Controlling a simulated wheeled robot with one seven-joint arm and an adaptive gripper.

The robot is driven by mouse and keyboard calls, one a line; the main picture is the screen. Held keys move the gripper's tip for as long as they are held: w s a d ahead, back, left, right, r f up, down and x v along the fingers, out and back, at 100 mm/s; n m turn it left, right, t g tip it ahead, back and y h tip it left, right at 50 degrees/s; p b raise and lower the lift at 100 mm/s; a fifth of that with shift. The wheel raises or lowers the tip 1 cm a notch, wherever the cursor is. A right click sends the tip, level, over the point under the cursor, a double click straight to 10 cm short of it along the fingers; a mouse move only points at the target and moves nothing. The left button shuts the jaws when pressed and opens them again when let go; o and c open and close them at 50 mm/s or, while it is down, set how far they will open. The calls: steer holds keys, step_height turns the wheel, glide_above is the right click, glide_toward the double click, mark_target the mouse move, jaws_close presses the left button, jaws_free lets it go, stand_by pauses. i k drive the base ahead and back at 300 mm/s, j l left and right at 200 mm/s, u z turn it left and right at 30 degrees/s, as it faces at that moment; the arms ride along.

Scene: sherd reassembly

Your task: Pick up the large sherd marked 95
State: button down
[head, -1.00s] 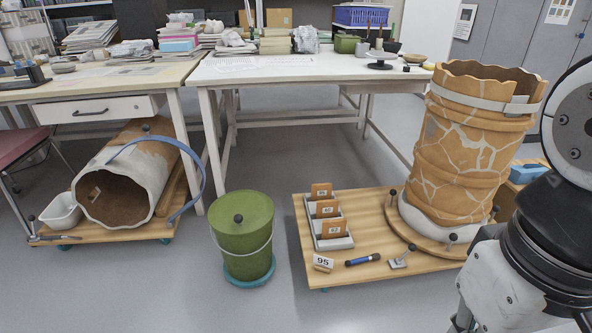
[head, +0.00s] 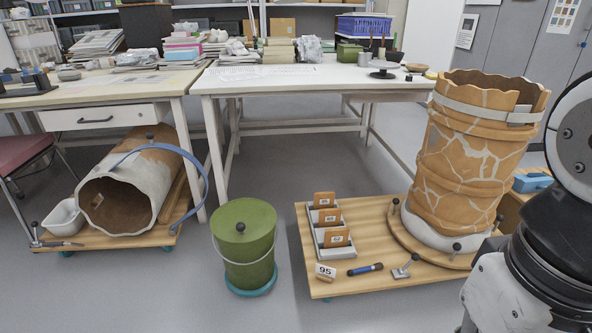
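A white card reading 95 (head: 325,271) is on a small tan block at the front left of a low wooden platform (head: 372,208). I cannot tell whether this block is a sherd or a number stand. Behind it, a grey rack (head: 322,251) holds three upright orange-brown sherds (head: 324,200), (head: 330,216), (head: 336,238) with small white labels too small to read surely. A large cracked orange vessel (head: 468,165) stands upright on the platform, pale fill between its pieces and a pale strap around its top. My arm fills the right edge; my gripper is not seen.
A blue marker (head: 365,269) and a small metal clamp (head: 405,267) lie near the platform's front. A green lidded bucket (head: 244,246) stands left of it. A hollow vessel (head: 130,188) lies on a trolley at left. Tables stand behind. Grey floor in front is clear.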

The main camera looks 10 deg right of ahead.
mark_target(326, 200)
steer(key=i+j+z, duration=0.2)
steer(key=i+j, duration=0.2)
steer(key=i+j+z, duration=0.2)
steer(key=i+j, duration=0.25)
steer(key=i+j+z, duration=0.15)
steer(key=i+j, duration=0.3)
steer(key=i+j+z, duration=0.2)
steer(key=i+j, duration=0.15)
steer(key=j, duration=0.25)
